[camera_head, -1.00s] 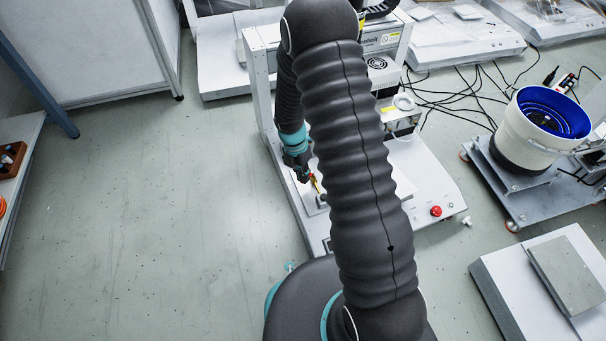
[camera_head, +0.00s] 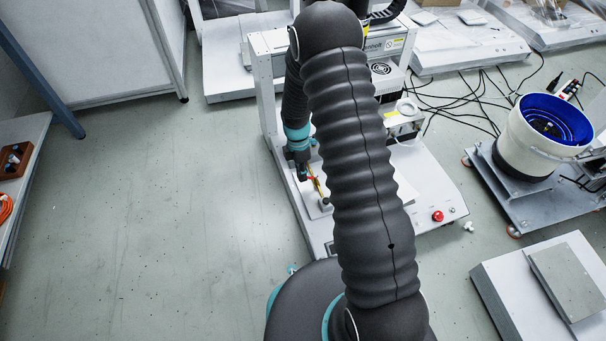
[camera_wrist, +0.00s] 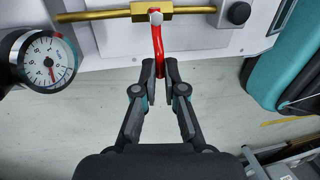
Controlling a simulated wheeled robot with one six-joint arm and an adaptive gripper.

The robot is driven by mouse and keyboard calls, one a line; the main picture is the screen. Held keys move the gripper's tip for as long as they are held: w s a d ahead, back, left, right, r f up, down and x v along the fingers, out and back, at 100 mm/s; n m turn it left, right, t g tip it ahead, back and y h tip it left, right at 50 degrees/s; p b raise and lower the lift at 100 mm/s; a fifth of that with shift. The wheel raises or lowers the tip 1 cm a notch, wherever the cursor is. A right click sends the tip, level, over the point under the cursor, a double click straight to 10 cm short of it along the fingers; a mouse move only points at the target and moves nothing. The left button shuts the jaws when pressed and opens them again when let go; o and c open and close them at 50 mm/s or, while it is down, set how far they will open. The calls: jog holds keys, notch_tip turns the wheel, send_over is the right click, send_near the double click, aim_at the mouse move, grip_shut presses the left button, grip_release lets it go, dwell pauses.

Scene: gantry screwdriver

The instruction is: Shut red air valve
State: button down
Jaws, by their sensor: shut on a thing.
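The red air valve handle (camera_wrist: 158,45) hangs down from a brass valve body (camera_wrist: 181,12) on a brass pipe (camera_wrist: 93,15) in the wrist view. My gripper (camera_wrist: 160,70) is shut on the lower end of the red handle, with a finger on each side. The handle stands about square to the pipe. In the head view my gripper (camera_head: 302,174) is small at the left side of the machine (camera_head: 436,187), with a bit of red and brass beside it. My arm hides part of the machine there.
A round pressure gauge (camera_wrist: 45,62) is left of the handle in the wrist view. A black knob (camera_wrist: 238,13) is to the right. A red button (camera_head: 437,216) is on the machine's front right. A blue-lined bowl feeder (camera_head: 545,130) stands at right. Floor at left is clear.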

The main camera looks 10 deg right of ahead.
jog(key=shift+w+m, duration=0.15)
jog(key=shift+m, duration=0.15)
jog(key=c, duration=1.2)
grip_release()
jog(key=shift+c, duration=0.2)
jog(key=shift+r, duration=0.1)
notch_tip(320, 180, up, 12)
jog(key=w, duration=0.2)
jog(key=shift+w+f, duration=0.15)
jog(key=shift+f, duration=0.05)
jog(key=shift+a, duration=0.1)
